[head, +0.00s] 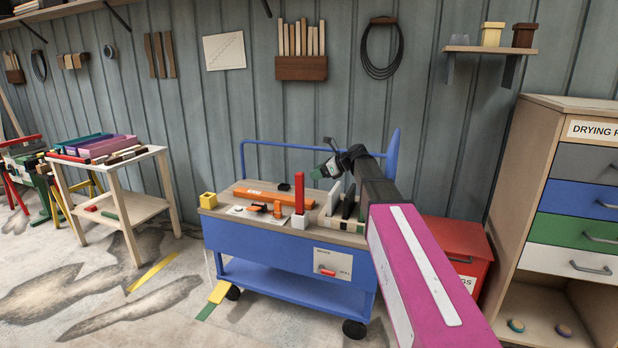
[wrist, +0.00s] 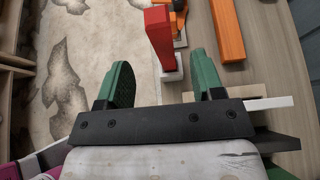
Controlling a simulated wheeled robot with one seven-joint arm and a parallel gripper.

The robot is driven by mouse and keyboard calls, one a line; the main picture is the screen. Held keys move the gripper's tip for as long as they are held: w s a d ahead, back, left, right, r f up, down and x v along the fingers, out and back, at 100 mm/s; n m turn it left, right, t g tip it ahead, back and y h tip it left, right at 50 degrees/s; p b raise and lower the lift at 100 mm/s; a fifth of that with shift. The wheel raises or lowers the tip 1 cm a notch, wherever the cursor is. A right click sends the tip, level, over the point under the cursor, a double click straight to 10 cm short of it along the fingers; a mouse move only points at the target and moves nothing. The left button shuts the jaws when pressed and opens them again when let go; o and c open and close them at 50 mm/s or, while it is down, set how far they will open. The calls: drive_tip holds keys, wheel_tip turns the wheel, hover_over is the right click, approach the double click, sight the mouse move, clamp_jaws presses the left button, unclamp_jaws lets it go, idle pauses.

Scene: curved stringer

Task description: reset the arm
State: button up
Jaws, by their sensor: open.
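My gripper (head: 326,169) is over the right part of the blue cart's top in the head view, at the end of my raised arm. In the wrist view its two green fingers (wrist: 160,85) stand wide apart with nothing held between them. Beyond the fingertips is a red upright bar (wrist: 158,35) on a white block. The same red bar (head: 299,192) stands on the cart in the head view, left of my gripper. I cannot tell the exact height of the fingers above the cart top.
The blue cart (head: 280,250) carries an orange bar (head: 262,197), a yellow block (head: 208,200) and a slotted rack (head: 342,212). A red cabinet (head: 455,245) and a drawer unit (head: 560,200) stand at right. A pale side table (head: 140,205) stands at left. Floor between table and cart is mostly clear.

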drive_tip(key=shift+v, duration=0.8)
drive_tip(key=s+d+f+n+g+h, duration=0.1)
drive_tip(key=s+d+f+n+h, duration=0.2)
drive_tip(key=s+f, duration=0.7)
drive_tip(key=s+d+f+n+g+h, duration=0.1)
drive_tip(key=s+d+f+n+h, duration=0.3)
drive_tip(key=s+f+n, duration=0.6)
drive_tip(key=s+d+f+n+g+h, duration=0.2)
drive_tip(key=s+d+f+n+h, duration=0.2)
drive_tip(key=s+d+f+n, duration=0.3)
drive_tip(key=s+f+n, duration=0.2)
drive_tip(key=s+f, duration=0.1)
drive_tip(key=f, duration=0.1)
drive_tip(key=shift+s+d+f, duration=0.3)
drive_tip(key=shift+s+f, duration=0.1)
